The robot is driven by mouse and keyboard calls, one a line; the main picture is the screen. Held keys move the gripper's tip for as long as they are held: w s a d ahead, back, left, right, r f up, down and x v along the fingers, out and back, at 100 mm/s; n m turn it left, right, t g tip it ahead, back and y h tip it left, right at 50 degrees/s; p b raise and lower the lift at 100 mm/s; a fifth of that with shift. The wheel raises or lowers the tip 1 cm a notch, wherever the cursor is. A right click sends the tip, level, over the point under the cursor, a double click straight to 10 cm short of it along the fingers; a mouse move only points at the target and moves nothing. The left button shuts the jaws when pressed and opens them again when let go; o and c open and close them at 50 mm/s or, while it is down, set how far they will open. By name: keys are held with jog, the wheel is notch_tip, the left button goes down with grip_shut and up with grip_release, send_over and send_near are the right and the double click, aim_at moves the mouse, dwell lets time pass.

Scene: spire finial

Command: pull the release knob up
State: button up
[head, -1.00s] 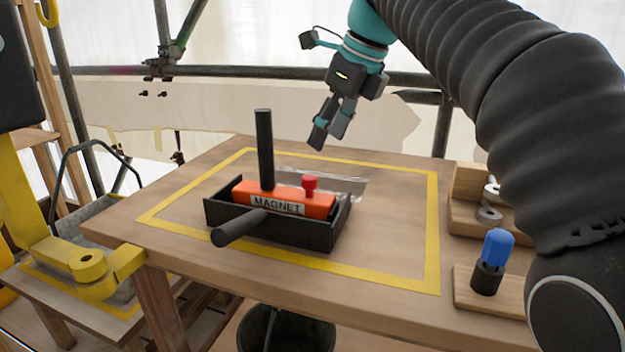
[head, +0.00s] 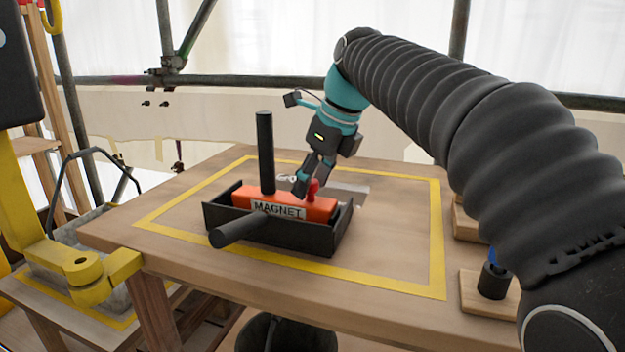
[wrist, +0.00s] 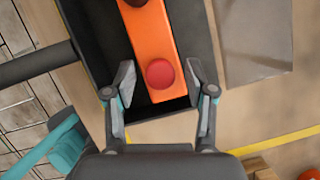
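The orange magnet (head: 290,203), labelled MAGNET, sits in a black open tray (head: 325,240) on the wooden table. The red release knob (head: 313,188) stands near the magnet's right end, partly covered by a finger in the head view. In the wrist view the knob (wrist: 160,73) shows as a round red top on the orange bar (wrist: 150,35). My gripper (head: 306,188) is down at the knob. In the wrist view my gripper (wrist: 161,80) is open, one finger on each side of the knob, with visible gaps. Finger height against the knob is hard to tell.
A tall black post (head: 265,155) rises by the magnet's left part. A black handle (head: 237,230) sticks out at the tray's front. A yellow line (head: 350,280) borders the work area. A thin grey sheet (head: 350,188) lies behind the tray. A small wooden stand (head: 477,298) is at right.

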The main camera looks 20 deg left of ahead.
grip_shut()
notch_tip(320, 180, up, 2)
jog(key=p, duration=0.3)
jog(key=shift+r, duration=0.15)
